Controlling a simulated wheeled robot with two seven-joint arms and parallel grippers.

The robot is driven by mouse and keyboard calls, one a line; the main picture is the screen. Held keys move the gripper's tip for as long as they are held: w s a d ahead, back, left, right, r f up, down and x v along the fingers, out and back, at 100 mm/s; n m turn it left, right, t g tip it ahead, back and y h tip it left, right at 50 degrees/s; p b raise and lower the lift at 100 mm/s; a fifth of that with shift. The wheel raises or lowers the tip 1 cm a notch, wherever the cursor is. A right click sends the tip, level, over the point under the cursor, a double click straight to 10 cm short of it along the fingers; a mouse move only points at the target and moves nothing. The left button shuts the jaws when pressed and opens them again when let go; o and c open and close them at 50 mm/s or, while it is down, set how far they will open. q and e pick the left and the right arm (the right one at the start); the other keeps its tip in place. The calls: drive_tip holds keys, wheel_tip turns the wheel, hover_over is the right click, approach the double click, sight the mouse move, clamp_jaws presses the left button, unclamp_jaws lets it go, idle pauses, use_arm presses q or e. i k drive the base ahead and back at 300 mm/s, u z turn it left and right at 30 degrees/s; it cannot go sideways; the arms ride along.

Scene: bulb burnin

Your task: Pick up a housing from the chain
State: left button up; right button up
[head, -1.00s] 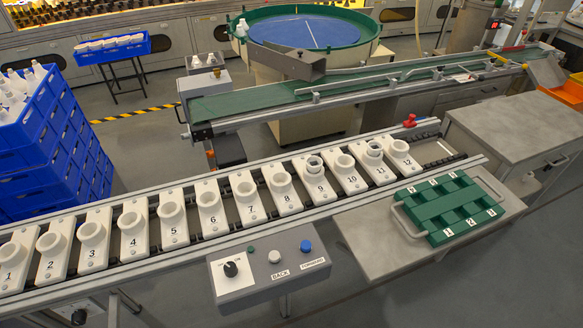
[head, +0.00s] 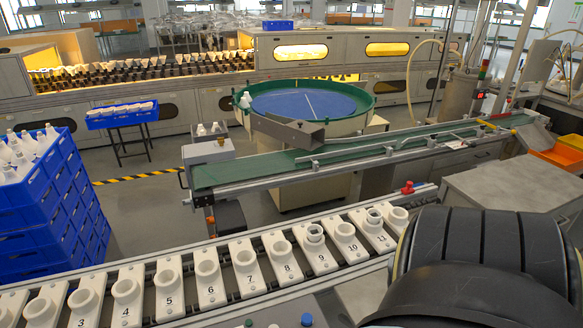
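The chain (head: 230,315) runs across the lower part of the head view, carrying a row of white numbered holders with round cups. Holder 9 (head: 320,258) has a taller, grey-rimmed piece in its cup (head: 314,232), which looks like a housing. Holder 11 has a similar piece (head: 374,214) in its cup. The other visible cups, such as on holder 7 (head: 250,281), look plain. Holder 12 is partly covered by a large black ribbed part, seemingly my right arm. Neither gripper shows.
A blue round table (head: 312,103) with a green rim stands behind a green belt (head: 265,168). Blue crates (head: 40,215) with white bottles are stacked at left. A red knob (head: 407,187) sits near the chain's far right end. A grey cabinet (head: 510,187) is at right.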

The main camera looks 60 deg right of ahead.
sight(315, 232)
drive_tip(key=k, duration=0.65)
drive_tip(key=z, duration=1.35)
drive_tip(key=i, duration=0.45)
drive_tip(key=u, duration=0.05)
